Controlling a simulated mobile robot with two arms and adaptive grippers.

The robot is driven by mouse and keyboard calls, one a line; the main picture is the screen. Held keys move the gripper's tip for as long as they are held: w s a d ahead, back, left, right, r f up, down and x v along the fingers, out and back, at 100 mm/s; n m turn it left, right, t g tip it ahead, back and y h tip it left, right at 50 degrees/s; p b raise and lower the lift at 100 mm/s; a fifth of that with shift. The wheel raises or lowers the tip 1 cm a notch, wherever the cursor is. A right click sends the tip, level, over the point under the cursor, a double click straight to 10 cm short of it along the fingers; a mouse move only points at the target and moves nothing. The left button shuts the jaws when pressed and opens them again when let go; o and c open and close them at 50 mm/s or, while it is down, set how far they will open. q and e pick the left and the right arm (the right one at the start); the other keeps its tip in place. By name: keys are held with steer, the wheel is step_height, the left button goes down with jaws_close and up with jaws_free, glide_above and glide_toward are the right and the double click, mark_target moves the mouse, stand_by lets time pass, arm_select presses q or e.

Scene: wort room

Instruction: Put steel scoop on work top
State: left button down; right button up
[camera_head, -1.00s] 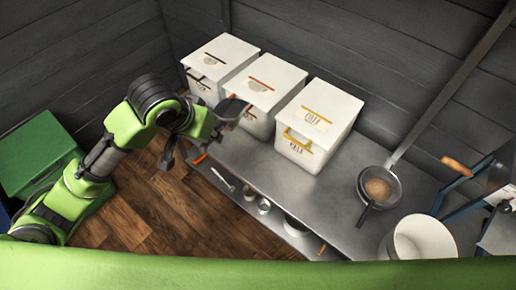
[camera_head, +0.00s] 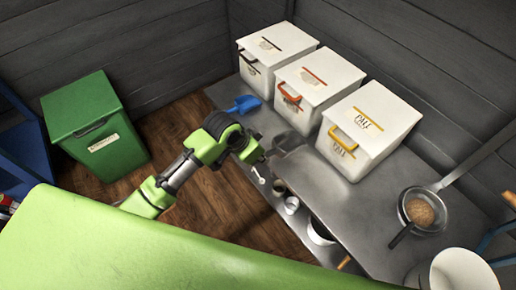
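The steel scoop (camera_head: 288,142) is a dark grey scoop at the front edge of the steel work top (camera_head: 350,212), in front of the white bins. My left gripper (camera_head: 264,158) is at the handle end of the scoop and appears shut on it; the fingers are small and dark here. I cannot tell whether the scoop touches the work top or is just above it. My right gripper is not in view.
White bins with black, orange and yellow handles (camera_head: 345,140) stand along the back. A blue scoop (camera_head: 243,104) lies at the far left end. A strainer (camera_head: 424,209) and white bucket (camera_head: 462,271) are at the right. A green bin (camera_head: 95,128) stands on the floor.

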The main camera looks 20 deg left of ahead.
arm_select(q)
steer(key=w+a+f, duration=0.2)
steer(key=w+f, duration=0.2)
steer(key=f, duration=0.1)
steer(key=w+a+f+b, duration=0.1)
steer(key=w+a+f, duration=0.2)
steer(key=f, duration=0.3)
steer(key=shift+w+a+b, duration=0.3)
steer(key=shift+w+a, duration=0.05)
steer(key=shift+w, duration=0.35)
steer(key=shift+f, duration=0.15)
steer(key=shift+f, duration=0.15)
steer(key=c, duration=2)
jaws_free()
steer(key=p+v, duration=0.1)
steer(key=v, duration=1.1)
steer(key=shift+r+p, duration=0.25)
steer(key=shift+p, duration=0.1)
